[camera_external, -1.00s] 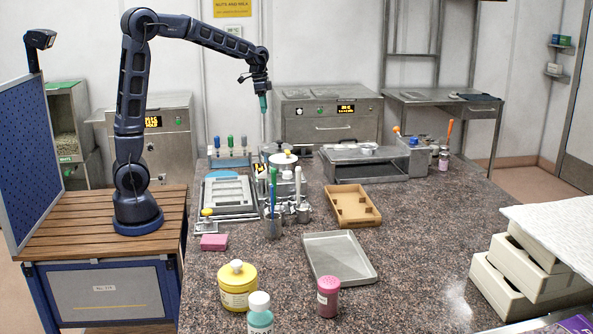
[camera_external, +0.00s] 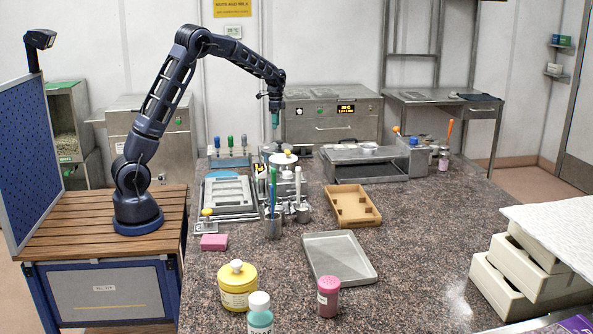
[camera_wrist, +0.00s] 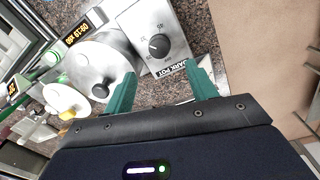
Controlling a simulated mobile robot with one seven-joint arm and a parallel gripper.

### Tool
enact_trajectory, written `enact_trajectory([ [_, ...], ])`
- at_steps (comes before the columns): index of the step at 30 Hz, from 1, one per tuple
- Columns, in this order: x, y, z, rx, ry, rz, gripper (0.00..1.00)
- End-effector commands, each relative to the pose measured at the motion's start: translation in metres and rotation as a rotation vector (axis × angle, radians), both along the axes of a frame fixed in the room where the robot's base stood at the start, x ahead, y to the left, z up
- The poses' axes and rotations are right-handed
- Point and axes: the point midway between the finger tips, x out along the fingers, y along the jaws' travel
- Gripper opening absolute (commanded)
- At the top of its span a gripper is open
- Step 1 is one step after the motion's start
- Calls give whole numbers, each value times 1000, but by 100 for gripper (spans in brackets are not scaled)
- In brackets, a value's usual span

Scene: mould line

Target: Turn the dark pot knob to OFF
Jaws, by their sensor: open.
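The dark pot knob (camera_wrist: 159,45) is a black round knob with a white mark on a light grey control box (camera_wrist: 147,22) labelled "DARK POT" in the wrist view. Small markings ring the knob, too small to read surely. A round metal pot lid with a black knob (camera_wrist: 100,91) is to the left of the box. My gripper (camera_wrist: 158,78) is open and empty, its green fingers apart, with the knob beyond the gap between them. In the external view my gripper (camera_external: 275,122) points down above the pots at the back of the counter; the dark pot knob is not distinguishable there.
A second pot lid with a pale knob (camera_wrist: 66,100) is close by at left. In the external view, tool cups with upright handles (camera_external: 272,228) stand in front of the pots. A rack of coloured handles (camera_external: 230,157) stands left. A metal oven (camera_external: 332,116) is behind.

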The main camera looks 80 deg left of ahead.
Motion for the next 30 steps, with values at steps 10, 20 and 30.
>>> enact_trajectory([
  [10,-1,-4,-60,-1,2,0,57],
  [20,-1,-5,-88,0,0,0,57],
  [30,-1,-5,-89,0,0,0,51],
])
